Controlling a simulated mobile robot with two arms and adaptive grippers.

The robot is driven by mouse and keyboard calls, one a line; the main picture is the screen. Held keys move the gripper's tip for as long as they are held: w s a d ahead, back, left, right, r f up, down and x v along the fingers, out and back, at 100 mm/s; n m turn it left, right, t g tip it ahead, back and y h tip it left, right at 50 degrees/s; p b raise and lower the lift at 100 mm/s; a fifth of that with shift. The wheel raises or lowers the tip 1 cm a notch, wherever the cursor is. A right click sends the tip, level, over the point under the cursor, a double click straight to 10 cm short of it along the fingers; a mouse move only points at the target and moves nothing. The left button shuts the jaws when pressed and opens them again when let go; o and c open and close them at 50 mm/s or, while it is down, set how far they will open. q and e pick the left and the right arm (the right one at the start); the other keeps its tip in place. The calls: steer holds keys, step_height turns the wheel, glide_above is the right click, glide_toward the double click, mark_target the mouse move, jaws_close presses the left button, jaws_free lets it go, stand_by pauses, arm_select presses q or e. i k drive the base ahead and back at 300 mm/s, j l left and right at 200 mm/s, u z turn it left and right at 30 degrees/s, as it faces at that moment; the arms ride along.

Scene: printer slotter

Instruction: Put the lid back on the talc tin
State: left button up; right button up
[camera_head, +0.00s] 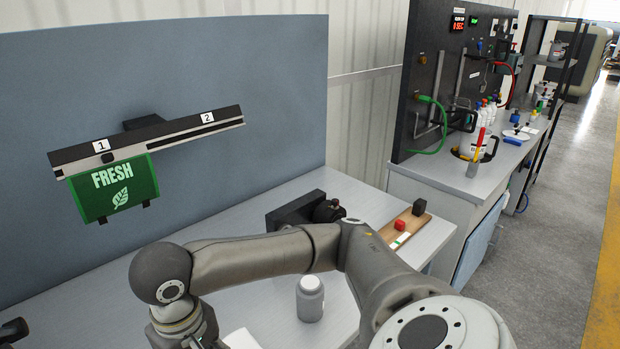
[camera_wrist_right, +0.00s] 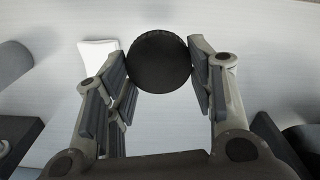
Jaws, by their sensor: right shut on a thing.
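In the right wrist view, my right gripper (camera_wrist_right: 160,70) is shut on a dark round lid (camera_wrist_right: 160,60), with one finger on each side of its rim. The lid is held above the pale table surface. In the head view, a grey tin (camera_head: 310,299) stands upright on the table, in front of my bent right arm. Its top is small in the picture, so I cannot tell its opening. The hand of my right arm is below the head view's lower edge. My left gripper does not show clearly in either view.
A white sheet (camera_head: 241,340) lies on the table (camera_head: 262,311) left of the tin. A wooden board (camera_head: 405,230) with a red block (camera_head: 399,225) is at the back right.

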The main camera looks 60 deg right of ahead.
mark_target(309, 289)
steer(key=k+l+z, duration=0.2)
steer(key=z, duration=0.2)
steer(key=k+l+z, duration=0.15)
steer(key=l+z, duration=0.25)
